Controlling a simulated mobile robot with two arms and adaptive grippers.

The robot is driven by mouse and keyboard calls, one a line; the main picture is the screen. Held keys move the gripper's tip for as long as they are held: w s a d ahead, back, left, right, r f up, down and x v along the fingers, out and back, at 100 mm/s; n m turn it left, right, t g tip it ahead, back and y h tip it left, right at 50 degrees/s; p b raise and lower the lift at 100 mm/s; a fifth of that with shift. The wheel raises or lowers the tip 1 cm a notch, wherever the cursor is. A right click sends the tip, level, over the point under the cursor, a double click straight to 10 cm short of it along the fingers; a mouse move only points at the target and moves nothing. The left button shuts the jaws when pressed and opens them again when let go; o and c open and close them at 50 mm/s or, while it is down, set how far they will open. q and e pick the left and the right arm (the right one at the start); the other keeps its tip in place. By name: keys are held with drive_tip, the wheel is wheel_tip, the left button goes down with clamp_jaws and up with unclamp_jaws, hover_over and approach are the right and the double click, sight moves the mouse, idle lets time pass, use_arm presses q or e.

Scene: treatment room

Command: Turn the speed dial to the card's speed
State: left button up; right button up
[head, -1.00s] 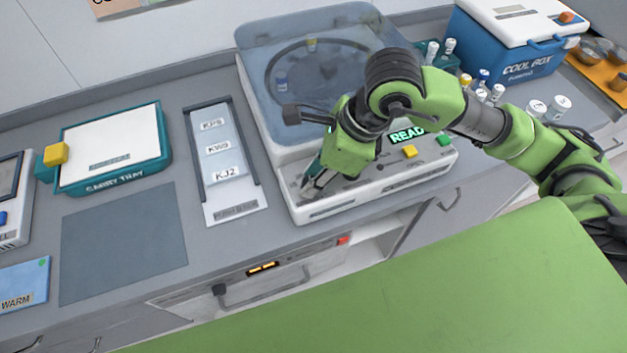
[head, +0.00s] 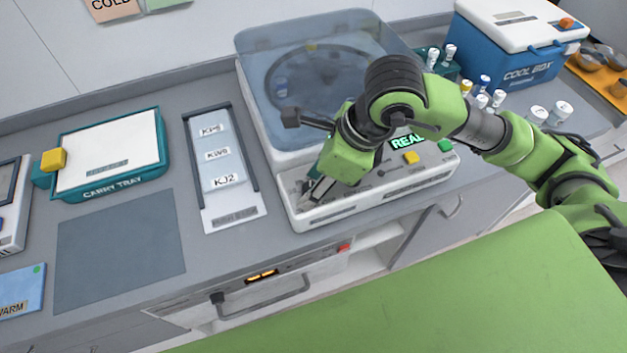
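The centrifuge (head: 290,155) stands at the middle of the counter with its clear lid (head: 310,70) down over the rotor. Its front panel (head: 400,181) has a lit display (head: 404,142) partly covered by my arm, a yellow button (head: 411,158) and a green button (head: 446,146). My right gripper (head: 309,197) points down at the left end of this panel. Its fingertips are at the panel surface. The speed dial cannot be made out; the gripper may hide it. Whether the fingers are closed on anything cannot be told. No speed card can be identified. My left gripper is out of view.
A rack of labelled cards (head: 237,213) and a carry tray (head: 161,160) lie to the left. Capped tubes (head: 481,100) and a cool box (head: 530,62) stand to the right. A green padded surface (head: 450,290) fills the front. A grey mat (head: 120,250) is bare.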

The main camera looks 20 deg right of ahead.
drive_tip(key=v, duration=1.2)
drive_tip(key=shift+d+f, duration=0.1)
